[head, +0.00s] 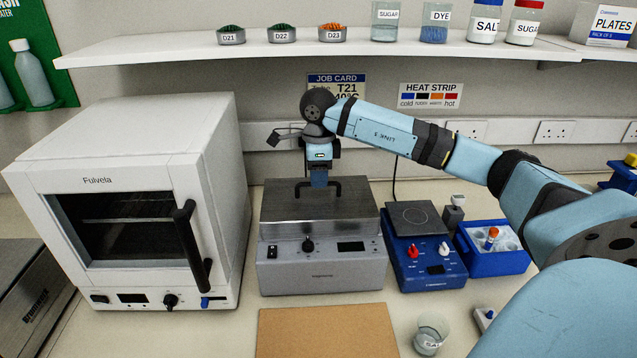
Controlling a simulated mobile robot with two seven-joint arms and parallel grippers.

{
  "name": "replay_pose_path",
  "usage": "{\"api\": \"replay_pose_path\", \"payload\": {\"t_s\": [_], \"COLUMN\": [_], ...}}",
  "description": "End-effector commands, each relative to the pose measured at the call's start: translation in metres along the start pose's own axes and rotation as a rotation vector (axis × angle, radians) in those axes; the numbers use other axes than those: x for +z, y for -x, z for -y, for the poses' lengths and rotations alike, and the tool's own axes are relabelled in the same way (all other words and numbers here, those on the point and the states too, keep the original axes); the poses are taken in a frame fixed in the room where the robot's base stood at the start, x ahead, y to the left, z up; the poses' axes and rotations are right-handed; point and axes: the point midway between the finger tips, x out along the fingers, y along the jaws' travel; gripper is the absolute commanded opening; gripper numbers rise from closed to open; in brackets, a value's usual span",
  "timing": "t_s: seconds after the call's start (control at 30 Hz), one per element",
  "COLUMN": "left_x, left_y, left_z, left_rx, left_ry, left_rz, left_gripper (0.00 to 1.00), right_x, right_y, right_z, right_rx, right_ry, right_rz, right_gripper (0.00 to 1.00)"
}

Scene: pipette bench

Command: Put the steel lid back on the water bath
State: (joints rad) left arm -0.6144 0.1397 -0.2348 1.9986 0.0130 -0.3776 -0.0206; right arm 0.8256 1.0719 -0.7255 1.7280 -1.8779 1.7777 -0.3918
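The water bath (322,275) is a grey box with a switch, knob and small display, in the middle of the bench. The steel lid (283,211) is over its top and looks level; I cannot tell whether it is fully seated. The lid has a black handle (335,187). My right gripper (319,183) points down at the middle of this handle, and its near finger covers part of the bar. The far finger is hidden, so the gap between the fingers does not show. My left gripper is not in view.
A white oven (140,190) stands close left of the bath. A brown board (328,332) and a glass beaker (431,335) are in front. A loaded shelf (330,48) runs above.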

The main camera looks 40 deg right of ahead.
Motion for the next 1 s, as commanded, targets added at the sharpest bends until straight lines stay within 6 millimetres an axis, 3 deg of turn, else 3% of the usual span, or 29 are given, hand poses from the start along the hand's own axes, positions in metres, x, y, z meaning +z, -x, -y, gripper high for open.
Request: {"api": "replay_pose_path", "payload": {"t_s": [0.2,0.33,1.0], "left_x": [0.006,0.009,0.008], "left_y": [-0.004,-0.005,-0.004], "left_z": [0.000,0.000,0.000], "left_rx": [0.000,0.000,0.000], "left_ry": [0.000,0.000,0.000], "left_rz": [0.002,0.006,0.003], "left_gripper": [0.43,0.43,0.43], "right_x": [0.001,0.001,0.000], "right_y": [0.037,0.049,0.052], "right_z": [0.000,0.000,0.000], "right_rx": [-0.002,-0.001,0.001], "right_ry": [0.000,0.000,0.000], "right_rz": [0.003,0.002,0.001], "right_gripper": [0.38,0.38,0.38]}}
